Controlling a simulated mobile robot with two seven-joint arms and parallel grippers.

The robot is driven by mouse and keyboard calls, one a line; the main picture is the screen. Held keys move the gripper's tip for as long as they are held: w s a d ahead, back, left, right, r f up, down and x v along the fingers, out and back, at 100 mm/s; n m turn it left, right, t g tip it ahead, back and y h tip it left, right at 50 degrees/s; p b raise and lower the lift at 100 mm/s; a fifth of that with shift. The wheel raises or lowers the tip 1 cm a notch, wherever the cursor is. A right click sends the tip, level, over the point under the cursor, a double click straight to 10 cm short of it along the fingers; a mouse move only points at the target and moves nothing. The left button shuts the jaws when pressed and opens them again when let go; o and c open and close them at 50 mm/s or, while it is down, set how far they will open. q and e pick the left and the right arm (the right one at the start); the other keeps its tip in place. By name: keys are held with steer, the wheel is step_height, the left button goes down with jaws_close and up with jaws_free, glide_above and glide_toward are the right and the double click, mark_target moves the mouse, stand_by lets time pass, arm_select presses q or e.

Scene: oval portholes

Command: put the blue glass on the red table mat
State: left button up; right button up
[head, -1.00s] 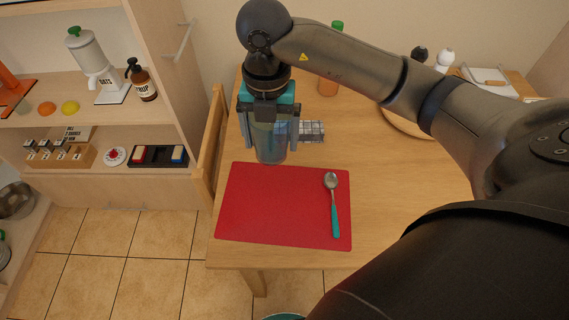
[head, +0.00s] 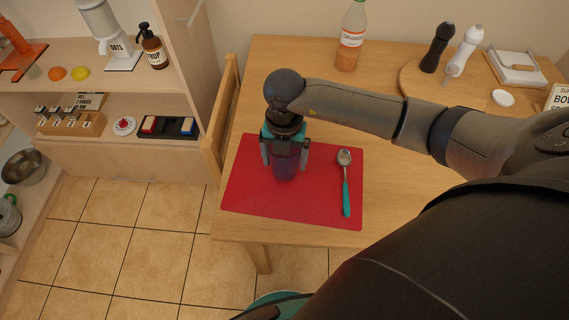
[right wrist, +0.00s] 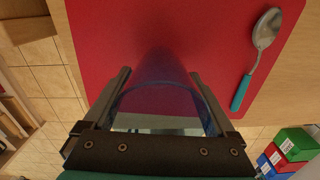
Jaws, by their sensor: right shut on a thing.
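The red table mat (head: 245,195) lies near the front left corner of the wooden table; it also shows in the right wrist view (right wrist: 110,35). The blue glass (head: 286,168) is clear blue and upright, over the mat. In the right wrist view the glass (right wrist: 158,85) is between the two fingers. My right gripper (head: 285,165) is shut on the glass from above, hiding its upper part. I cannot tell whether its base touches the mat. My left gripper is not in view.
A spoon with a teal handle (head: 346,190) lies on the mat's right side. An orange bottle (head: 351,38), a dark mill (head: 437,47) and a white mill (head: 463,50) stand at the back. A chair back (head: 221,120) borders the table's left side.

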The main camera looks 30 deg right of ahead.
steer(key=shift+f, duration=1.05)
steer(key=shift+f+b, duration=0.2)
steer(key=shift+b, duration=0.1)
steer(key=o, duration=1.3)
steer(key=shift+c, duration=0.2)
steer(key=shift+r, duration=0.1)
step_height(320, 180, up, 12)
steer(key=p, duration=0.2)
steer(key=shift+r+p, duration=0.15)
steer(key=shift+p, duration=0.2)
